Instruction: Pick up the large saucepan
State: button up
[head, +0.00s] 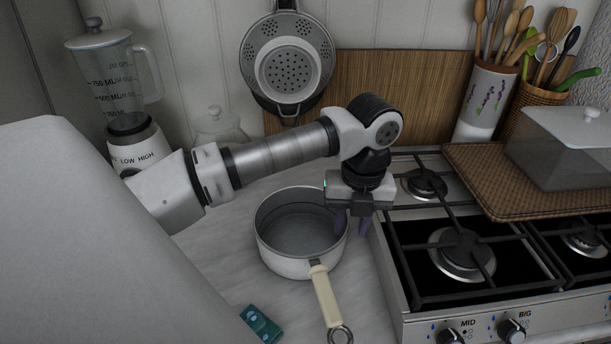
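The large saucepan (288,262) is white outside and grey inside, with a cream handle (326,296) that ends in a metal ring. It stands upright on the pale counter, left of the stove, with its handle toward the front. My gripper (352,226) points down at the pan's right rim. One dark purple finger overlaps the rim in the picture and the other is just outside it, with a gap between them. I cannot tell whether the fingers touch the pan wall. The pan appears to rest on the counter.
The gas stove (404,290) with black grates is close on the right. A wicker tray (482,180) with a lidded container (567,150) lies over it. A blender (128,100) and glass jar (219,127) stand behind. A small teal packet (261,324) lies front left.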

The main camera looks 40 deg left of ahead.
aim_at(344, 239)
jog(key=f, duration=0.1)
jog(key=f+p, duration=0.1)
jog(key=f, duration=0.1)
jog(key=f+p, duration=0.1)
jog(key=f, duration=0.1)
jog(key=shift+s+a, duration=0.25)
jog(key=shift+a, duration=0.1)
jog(key=shift+c, duration=0.3)
grip_shut()
dwell(0.7)
